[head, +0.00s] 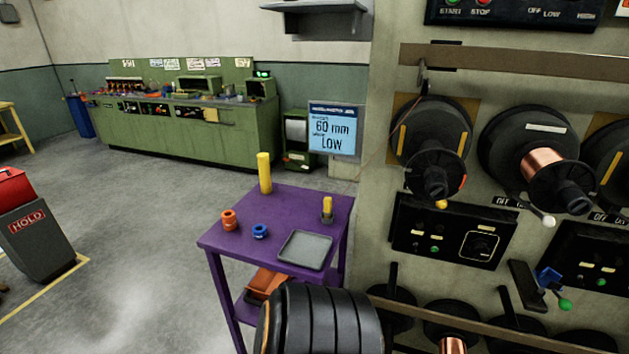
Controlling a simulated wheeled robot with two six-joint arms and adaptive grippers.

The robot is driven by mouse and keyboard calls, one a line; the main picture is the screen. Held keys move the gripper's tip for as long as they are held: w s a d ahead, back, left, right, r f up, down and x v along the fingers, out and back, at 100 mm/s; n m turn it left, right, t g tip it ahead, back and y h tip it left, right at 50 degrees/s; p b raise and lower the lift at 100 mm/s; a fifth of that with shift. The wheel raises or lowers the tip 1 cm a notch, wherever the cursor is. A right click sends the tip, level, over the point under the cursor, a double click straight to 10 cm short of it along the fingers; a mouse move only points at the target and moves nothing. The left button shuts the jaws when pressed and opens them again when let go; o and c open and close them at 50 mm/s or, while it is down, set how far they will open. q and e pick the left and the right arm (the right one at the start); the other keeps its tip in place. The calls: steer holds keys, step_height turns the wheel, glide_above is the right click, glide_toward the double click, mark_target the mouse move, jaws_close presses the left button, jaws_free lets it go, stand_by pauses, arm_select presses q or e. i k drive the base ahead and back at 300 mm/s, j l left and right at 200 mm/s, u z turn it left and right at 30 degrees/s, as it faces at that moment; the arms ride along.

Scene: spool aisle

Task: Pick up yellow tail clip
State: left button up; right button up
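A purple table (270,205) stands in the middle. A small upright yellow piece with a dark grey lower part (327,209) stands at its right side, behind a grey tray (305,250). Another small yellow piece (441,204) shows just under the left black spool (430,145) on the machine. Which of these is the yellow tail clip I cannot tell at this size. Neither of my grippers can be made out in the head view.
The table also holds a tall yellow cylinder (264,173), an orange ring piece (229,220) and a blue one (259,231). A black ribbed shape covers the bottom centre. A red-topped HOLD bin (35,225) stands left. Grey floor (140,240) between is clear.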

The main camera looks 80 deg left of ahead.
mark_target(328, 200)
steer(key=u, duration=2.6)
